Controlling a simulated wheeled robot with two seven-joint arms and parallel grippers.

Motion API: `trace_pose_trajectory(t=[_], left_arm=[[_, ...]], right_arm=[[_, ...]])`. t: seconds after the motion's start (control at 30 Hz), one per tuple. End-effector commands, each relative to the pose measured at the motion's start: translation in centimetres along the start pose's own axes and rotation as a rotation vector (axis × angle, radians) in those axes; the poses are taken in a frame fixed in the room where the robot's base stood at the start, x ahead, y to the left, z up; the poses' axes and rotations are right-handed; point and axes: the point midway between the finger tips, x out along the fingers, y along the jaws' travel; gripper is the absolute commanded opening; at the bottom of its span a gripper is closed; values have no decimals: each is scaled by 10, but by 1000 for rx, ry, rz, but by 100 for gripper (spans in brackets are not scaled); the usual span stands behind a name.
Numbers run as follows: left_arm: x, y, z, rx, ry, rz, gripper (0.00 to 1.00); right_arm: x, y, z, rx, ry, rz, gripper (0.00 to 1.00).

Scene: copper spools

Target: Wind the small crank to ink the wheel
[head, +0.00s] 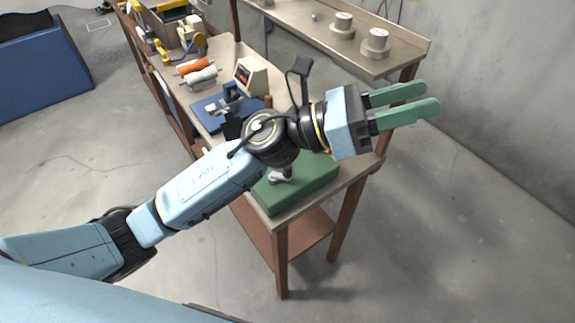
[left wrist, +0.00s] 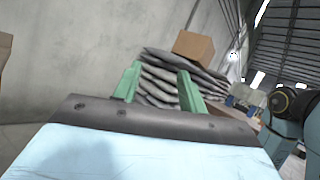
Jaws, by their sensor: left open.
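My left gripper (head: 429,97) is open and empty. It is held in the air past the right edge of the workbench, with its two green fingers pointing right. It also shows in the left wrist view (left wrist: 157,72), with nothing between the fingers. A machine with a green base (head: 310,187) stands at the near end of the bench, and my left arm hides its upper part. A small grey metal part (head: 281,175) shows on it. I cannot make out the crank or the wheel clearly. My right gripper is not in view.
The wooden workbench (head: 367,177) carries a blue-based device (head: 209,116), a display box (head: 251,77) and orange and white rolls (head: 196,69). A raised shelf (head: 300,31) holds spools (head: 375,43). Stacked grey sacks (left wrist: 157,84) and a cardboard box (left wrist: 194,46) show in the left wrist view.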

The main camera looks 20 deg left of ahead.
Motion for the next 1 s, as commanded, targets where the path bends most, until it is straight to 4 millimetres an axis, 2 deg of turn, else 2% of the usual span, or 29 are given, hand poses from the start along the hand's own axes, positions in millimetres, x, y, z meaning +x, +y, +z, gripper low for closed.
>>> trace_pose_trajectory(t=[0.07,0.17,0.27,0.33,0.47,0.6,0.7,0.8,0.87,1.0], left_arm=[[8,-16,-24,251,184,-176,42],[-3,-22,-61,547,428,-406,42],[-32,-7,-91,807,687,-640,42],[-60,14,-103,953,876,-805,42],[-118,59,-96,1120,1213,-1077,42],[-165,96,-66,1163,1493,-1283,42],[-185,110,-47,1151,1614,-1367,42],[-195,116,-38,1136,1673,-1409,42],[-199,118,-39,1132,1685,-1417,42],[-207,120,-55,1127,1684,-1421,42]], right_arm=[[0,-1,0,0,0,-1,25],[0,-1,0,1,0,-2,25],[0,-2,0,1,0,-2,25],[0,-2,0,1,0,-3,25],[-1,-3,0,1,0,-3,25],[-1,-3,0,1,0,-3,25],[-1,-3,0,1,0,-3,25],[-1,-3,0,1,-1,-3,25],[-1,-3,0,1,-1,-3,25],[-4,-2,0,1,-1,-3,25]])
